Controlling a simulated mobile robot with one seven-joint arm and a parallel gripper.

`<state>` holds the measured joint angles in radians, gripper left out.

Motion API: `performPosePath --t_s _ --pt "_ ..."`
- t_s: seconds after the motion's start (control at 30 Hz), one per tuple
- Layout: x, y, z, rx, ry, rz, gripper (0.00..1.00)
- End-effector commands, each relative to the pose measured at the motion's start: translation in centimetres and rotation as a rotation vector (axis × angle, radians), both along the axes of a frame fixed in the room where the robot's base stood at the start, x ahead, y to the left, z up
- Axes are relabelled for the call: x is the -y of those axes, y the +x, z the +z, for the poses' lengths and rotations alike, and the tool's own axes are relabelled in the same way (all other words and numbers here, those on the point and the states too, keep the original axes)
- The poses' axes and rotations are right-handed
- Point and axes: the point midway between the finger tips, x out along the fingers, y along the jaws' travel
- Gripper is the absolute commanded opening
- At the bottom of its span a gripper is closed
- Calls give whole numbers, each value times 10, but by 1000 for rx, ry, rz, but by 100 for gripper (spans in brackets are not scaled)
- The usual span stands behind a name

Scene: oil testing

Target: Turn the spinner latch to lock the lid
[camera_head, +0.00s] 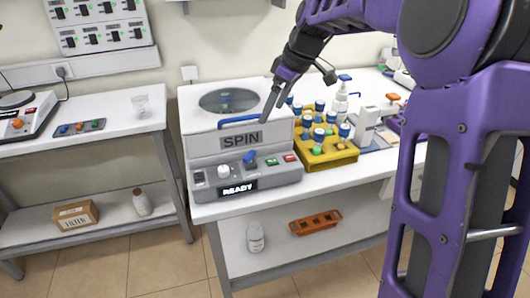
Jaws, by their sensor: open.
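The spinner (205,150) is a white and grey box labelled SPIN on the left part of the right bench, with a lit READY display. Its lid (196,104) has a round dark window and looks shut. A blue bar handle (240,120) runs along the lid's front edge. A blue latch lever (249,158) sits on the sloped front panel, tilted. My gripper (268,114) is open and points down over the spinner's right front edge, above and right of the latch. Whether it touches the spinner cannot be told. No held object shows.
A yellow rack (340,155) of capped vials stands close to the spinner's right, with a pump bottle (340,100) behind it. The left bench (120,122) holds a beaker (141,106). The lower shelf holds an orange rack (315,221).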

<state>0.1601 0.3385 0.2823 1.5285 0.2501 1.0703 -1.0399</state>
Motion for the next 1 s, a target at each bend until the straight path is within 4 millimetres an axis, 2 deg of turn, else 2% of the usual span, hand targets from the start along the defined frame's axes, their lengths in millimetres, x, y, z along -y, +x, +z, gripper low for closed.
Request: performPosePath --t_s 0.13,0.27,0.8,1.0 --pt "-4 2 -4 4 6 20 92" --pt "-9 4 -20 3 5 21 92" --pt "-47 26 -126 2 5 19 92" --pt "-56 31 -151 3 4 18 92"
